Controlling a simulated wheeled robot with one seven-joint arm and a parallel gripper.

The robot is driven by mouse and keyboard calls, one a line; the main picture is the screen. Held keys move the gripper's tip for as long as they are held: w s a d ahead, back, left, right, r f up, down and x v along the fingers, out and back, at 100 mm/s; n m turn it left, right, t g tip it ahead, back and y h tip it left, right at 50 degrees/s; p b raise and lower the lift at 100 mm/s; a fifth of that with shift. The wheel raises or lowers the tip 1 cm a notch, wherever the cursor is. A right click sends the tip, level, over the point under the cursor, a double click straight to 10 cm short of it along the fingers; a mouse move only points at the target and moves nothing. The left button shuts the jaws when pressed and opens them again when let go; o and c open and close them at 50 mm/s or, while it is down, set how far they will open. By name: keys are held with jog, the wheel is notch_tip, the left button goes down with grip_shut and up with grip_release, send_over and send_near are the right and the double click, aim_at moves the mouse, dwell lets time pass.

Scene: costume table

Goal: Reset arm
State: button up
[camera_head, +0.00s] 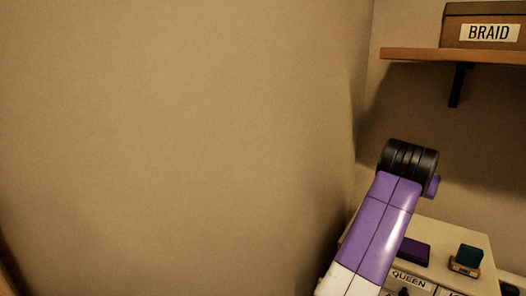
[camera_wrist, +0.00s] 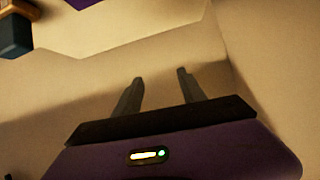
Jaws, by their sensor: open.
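My gripper (camera_wrist: 158,85) shows in the wrist view with its two grey fingers apart and nothing between them. It faces a plain tan wall. In the head view my purple and white arm reaches up from the bottom right to a black joint, and the gripper itself cannot be made out there.
A cream table (camera_head: 455,237) stands at the lower right, bearing a dark teal block on a tan base (camera_head: 467,260), a purple item (camera_head: 414,250) and a QUEEN label (camera_head: 409,280). Above, a wooden shelf (camera_head: 420,55) holds a BRAID box (camera_head: 485,12). The left is bare wall.

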jog(key=s+a+f+n+t, duration=0.1)
jog(key=s+n+t, duration=0.1)
jog(key=s+t, duration=0.1)
jog(key=s+a+f+n+t+y, duration=0.1)
jog(key=s+n+t, duration=0.2)
jog(key=s+t, duration=0.1)
jog(key=s+a+f+n+t, duration=0.1)
jog(key=s+f+n+t, duration=0.1)
jog(key=s+n+t, duration=0.1)
jog(key=shift+s+a+f+t, duration=0.1)
jog(key=shift+s+a+t, duration=0.1)
jog(key=shift+s, duration=0.25)
jog(key=shift+s+a+t, duration=0.15)
jog(key=shift+s+t, duration=0.05)
jog(key=shift+s, duration=0.25)
jog(key=s+a+f+g+y, duration=0.1)
jog(key=s+f, duration=0.5)
jog(key=s, duration=0.8)
jog(key=s+a+f+g+y, duration=0.2)
jog(key=s+a+f, duration=0.4)
jog(key=s, duration=0.8)
jog(key=s+a+f+g+y, duration=0.2)
jog(key=s+f, duration=0.5)
jog(key=s, duration=0.7)
jog(key=shift+a+y, duration=0.6)
jog(key=shift+a, duration=0.25)
